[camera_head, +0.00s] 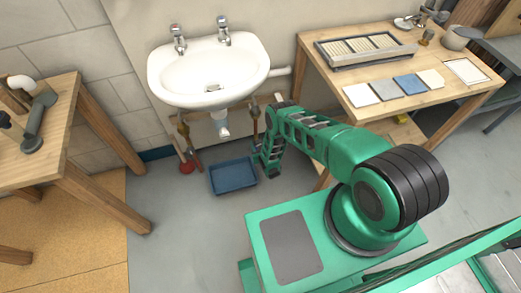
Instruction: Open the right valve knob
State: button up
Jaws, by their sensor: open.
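A white wash basin (209,72) hangs on the wall, with a left tap (178,40) and a right tap (223,32) on its back rim. Below it, a left supply pipe with a brass fitting (183,127) and a right supply pipe (255,112) run down the wall. My green arm reaches in from the right, and my gripper (257,148) is low beside the right pipe, under the basin's right side. It is open and small in this view. The right valve knob cannot be made out clearly; my gripper and arm may hide it. Contact cannot be told.
A blue tray (233,175) lies on the floor under the basin, near my gripper. A red-based object (187,166) stands left of it. Wooden tables stand at the left (62,130) and right (438,105). Grey floor is free in front of the tray.

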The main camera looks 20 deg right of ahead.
jog(key=v, duration=0.9)
jog(key=shift+s, duration=0.35)
jog(key=shift+r, duration=0.1)
